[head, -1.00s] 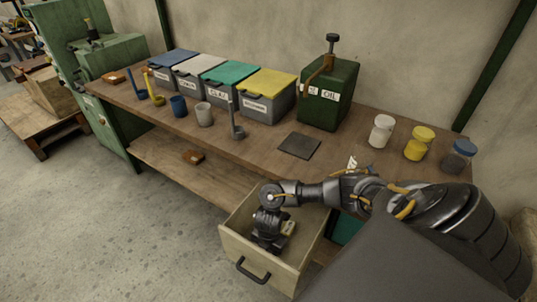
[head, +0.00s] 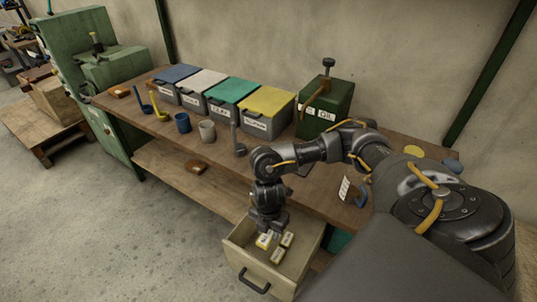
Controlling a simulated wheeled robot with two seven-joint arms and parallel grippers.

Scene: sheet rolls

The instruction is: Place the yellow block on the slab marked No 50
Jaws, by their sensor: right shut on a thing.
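A dark flat slab (head: 304,170) on the bench is mostly hidden behind my right arm. No marking on it is readable. My left gripper is not in view.
Lidded bins, the nearest with a yellow lid (head: 268,101), line the bench back beside a green oil can (head: 335,98). Cups, scoops and a grey ladle (head: 237,140) stand in front. A white card (head: 344,188) and blue curved thing (head: 362,196) are right of my forearm.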

